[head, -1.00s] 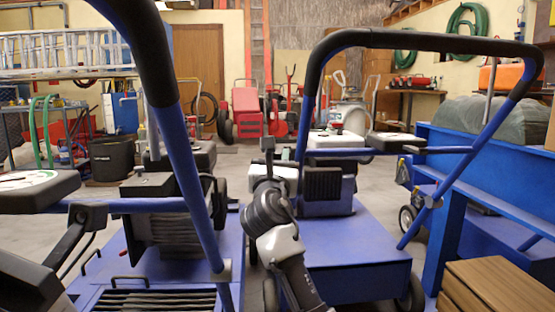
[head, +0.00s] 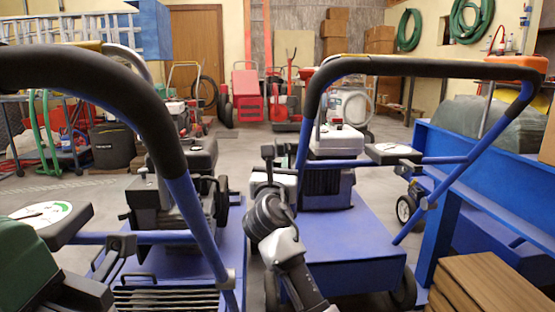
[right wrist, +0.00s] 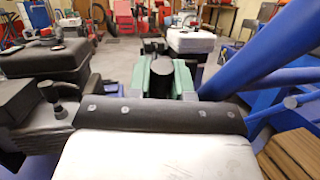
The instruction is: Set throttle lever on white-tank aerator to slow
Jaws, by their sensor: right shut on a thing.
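The white-tank aerator is the blue machine right of centre in the head view, with its white tank (head: 337,140) above a dark engine; the tank also shows in the right wrist view (right wrist: 190,41). Its black handle (head: 430,67) arches over it, and a dark box (head: 393,153) with a white dial sits on its crossbar. My right gripper (head: 277,156) is at the left side of the engine. In the right wrist view its green fingers (right wrist: 161,78) are shut on a dark round part (right wrist: 161,84); I cannot tell whether this is the throttle lever. My left gripper is out of view.
A second blue aerator with a dark tank (head: 200,150) stands close on the left, its handle (head: 95,85) arching near me. A green tank (head: 25,262) is at the lower left. Blue framework (head: 480,165) and brown boards (head: 490,285) are at the right.

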